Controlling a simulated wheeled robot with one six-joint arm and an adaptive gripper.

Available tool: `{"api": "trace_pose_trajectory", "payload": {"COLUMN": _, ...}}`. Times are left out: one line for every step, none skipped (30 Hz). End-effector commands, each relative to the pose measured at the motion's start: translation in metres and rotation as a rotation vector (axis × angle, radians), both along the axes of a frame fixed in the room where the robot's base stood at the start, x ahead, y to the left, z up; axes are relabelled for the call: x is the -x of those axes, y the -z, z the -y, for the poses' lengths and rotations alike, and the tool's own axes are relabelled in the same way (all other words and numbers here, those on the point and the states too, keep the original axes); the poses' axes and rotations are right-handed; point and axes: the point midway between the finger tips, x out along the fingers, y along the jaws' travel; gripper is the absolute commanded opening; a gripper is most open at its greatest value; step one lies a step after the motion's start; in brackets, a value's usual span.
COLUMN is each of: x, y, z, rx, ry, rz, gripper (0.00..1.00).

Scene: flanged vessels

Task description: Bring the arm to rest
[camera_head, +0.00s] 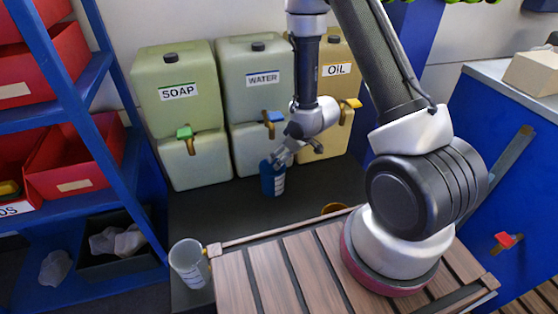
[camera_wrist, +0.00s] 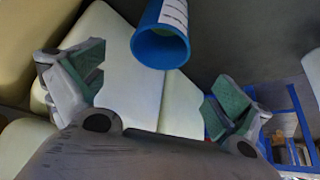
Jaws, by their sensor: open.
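My gripper (camera_head: 284,156) is at the end of my bent arm, in front of the water container. In the wrist view its green-padded fingers (camera_wrist: 158,88) are spread wide with nothing clasped between them. A blue cup (camera_head: 272,181) with a white marked label is just below and left of the gripper in the head view. The cup also shows at the top of the wrist view (camera_wrist: 164,44), its open rim towards the camera. I cannot tell whether a finger touches the cup.
Containers labelled soap (camera_head: 178,112), water (camera_head: 250,105) and oil (camera_head: 335,85) stand along the back wall, with coloured taps. A clear beaker (camera_head: 188,264) stands at the dark counter's front left. A blue shelf (camera_head: 100,130) with red bins is at left. The counter's middle (camera_head: 225,215) is clear.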

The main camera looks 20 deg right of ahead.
Motion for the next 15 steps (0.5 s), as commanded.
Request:
{"api": "trace_pose_trajectory", "payload": {"x": 0.0014, "y": -0.0039, "z": 0.0013, "rx": 0.000, "ry": 0.000, "rz": 0.001, "gripper": 1.00}}
{"api": "trace_pose_trajectory", "payload": {"x": 0.0023, "y": -0.0054, "z": 0.0018, "rx": 0.000, "ry": 0.000, "rz": 0.001, "gripper": 1.00}}
{"api": "trace_pose_trajectory", "payload": {"x": 0.0030, "y": -0.0069, "z": 0.0023, "rx": 0.000, "ry": 0.000, "rz": 0.001, "gripper": 1.00}}
{"api": "trace_pose_trajectory", "payload": {"x": 0.0035, "y": -0.0076, "z": 0.0024, "rx": -0.001, "ry": 0.000, "rz": 0.001, "gripper": 1.00}}
{"api": "trace_pose_trajectory", "payload": {"x": 0.0038, "y": -0.0080, "z": 0.0025, "rx": 0.000, "ry": 0.000, "rz": 0.000, "gripper": 1.00}}
{"api": "trace_pose_trajectory", "payload": {"x": 0.0041, "y": -0.0081, "z": 0.0027, "rx": 0.000, "ry": 0.000, "rz": 0.000, "gripper": 1.00}}
{"api": "trace_pose_trajectory", "payload": {"x": 0.0041, "y": -0.0081, "z": 0.0027, "rx": 0.000, "ry": 0.001, "rz": 0.000, "gripper": 1.00}}
{"api": "trace_pose_trajectory", "payload": {"x": 0.0040, "y": -0.0080, "z": 0.0027, "rx": 0.000, "ry": 0.000, "rz": 0.000, "gripper": 1.00}}
{"api": "trace_pose_trajectory", "payload": {"x": 0.0040, "y": -0.0080, "z": 0.0027, "rx": 0.000, "ry": 0.001, "rz": 0.000, "gripper": 1.00}}
{"api": "trace_pose_trajectory", "payload": {"x": 0.0040, "y": -0.0079, "z": 0.0026, "rx": 0.000, "ry": 0.001, "rz": 0.000, "gripper": 1.00}}
{"api": "trace_pose_trajectory", "payload": {"x": 0.0040, "y": -0.0079, "z": 0.0026, "rx": 0.000, "ry": 0.001, "rz": 0.000, "gripper": 1.00}}
{"api": "trace_pose_trajectory", "payload": {"x": 0.0039, "y": -0.0078, "z": 0.0026, "rx": 0.000, "ry": 0.001, "rz": 0.000, "gripper": 1.00}}
{"api": "trace_pose_trajectory", "payload": {"x": 0.0039, "y": -0.0078, "z": 0.0026, "rx": 0.000, "ry": 0.001, "rz": 0.000, "gripper": 1.00}}
{"api": "trace_pose_trajectory", "payload": {"x": 0.0039, "y": -0.0077, "z": 0.0026, "rx": 0.000, "ry": 0.000, "rz": 0.000, "gripper": 1.00}}
{"api": "trace_pose_trajectory", "payload": {"x": 0.0039, "y": -0.0077, "z": 0.0026, "rx": 0.000, "ry": 0.000, "rz": 0.000, "gripper": 1.00}}
